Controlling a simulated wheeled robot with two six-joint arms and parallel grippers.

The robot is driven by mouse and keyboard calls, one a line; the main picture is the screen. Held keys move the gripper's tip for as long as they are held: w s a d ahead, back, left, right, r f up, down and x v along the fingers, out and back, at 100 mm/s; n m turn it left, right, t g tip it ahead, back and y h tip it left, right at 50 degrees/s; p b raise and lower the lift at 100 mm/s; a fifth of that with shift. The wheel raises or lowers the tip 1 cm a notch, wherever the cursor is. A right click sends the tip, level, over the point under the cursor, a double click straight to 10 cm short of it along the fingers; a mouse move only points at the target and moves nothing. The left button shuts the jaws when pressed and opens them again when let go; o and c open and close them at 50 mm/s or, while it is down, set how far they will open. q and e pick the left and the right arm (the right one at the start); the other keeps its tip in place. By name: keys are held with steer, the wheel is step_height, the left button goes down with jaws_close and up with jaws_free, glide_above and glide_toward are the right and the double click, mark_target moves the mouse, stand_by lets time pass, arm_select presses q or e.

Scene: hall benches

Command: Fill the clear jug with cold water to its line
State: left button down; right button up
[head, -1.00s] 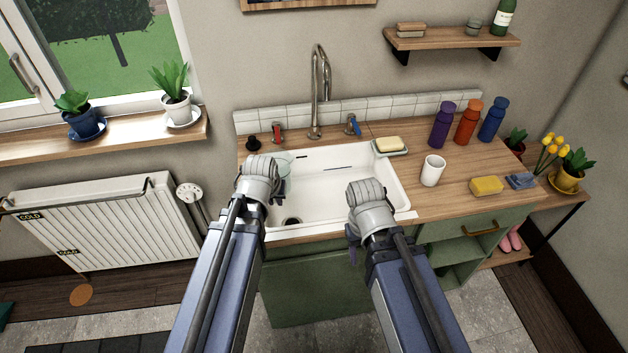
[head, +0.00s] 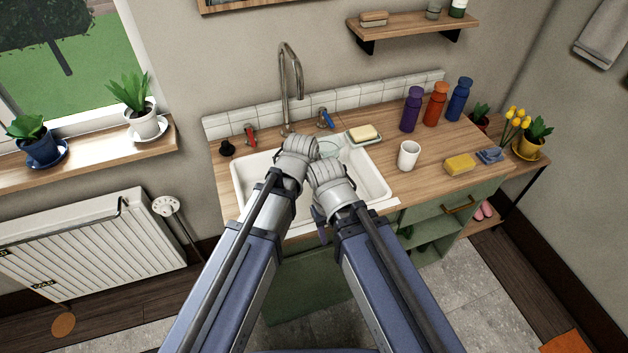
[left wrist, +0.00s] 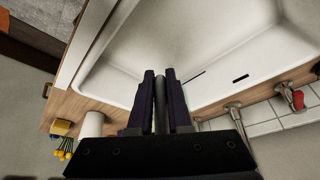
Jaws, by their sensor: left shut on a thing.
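The clear jug (head: 328,148) shows as a pale greenish rim over the back of the white sink (head: 376,184). Its body is mostly hidden behind my wrists, so its water level cannot be seen. My left gripper (head: 308,160) is shut on the jug; in the left wrist view its dark fingers (left wrist: 160,100) close on a narrow grey bar. My right gripper (head: 322,212) is beside it over the sink, its fingers mostly hidden. The tall spout (head: 290,80) stands behind the sink, with the blue tap (head: 325,118) right of it and the red tap (head: 251,134) left.
A soap dish (head: 365,140) with soap sits at the sink's back right corner. A white cup (head: 408,155), yellow sponge (head: 460,164) and purple (head: 411,110), orange (head: 435,104) and blue bottles (head: 460,99) stand on the counter to the right. A black knob (head: 227,149) is at left.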

arm_select(q)
steer(key=w+a+f+b, duration=0.1)
steer(key=f+b, duration=0.3)
steer(key=w+a+f+b, duration=0.2)
steer(key=f+b, duration=0.3)
steer(key=w+a+f+b, duration=0.1)
steer(key=a+f+b, duration=0.1)
steer(key=f+b, duration=0.3)
steer(key=shift+w+a+f, duration=0.2)
steer(key=shift+w, duration=0.1)
steer(key=shift+f+b, duration=0.8)
steer(key=shift+f, duration=0.05)
steer(key=shift+f, duration=0.2)
steer(key=c, duration=0.8)
jaws_free()
steer(key=shift+s, duration=0.1)
steer(key=shift+o, duration=0.2)
steer(key=shift+r, duration=0.2)
steer(key=p+v, duration=0.7)
steer(key=shift+s+r, duration=0.15)
steer(key=shift+r, duration=0.05)
steer(key=shift+r, duration=0.1)
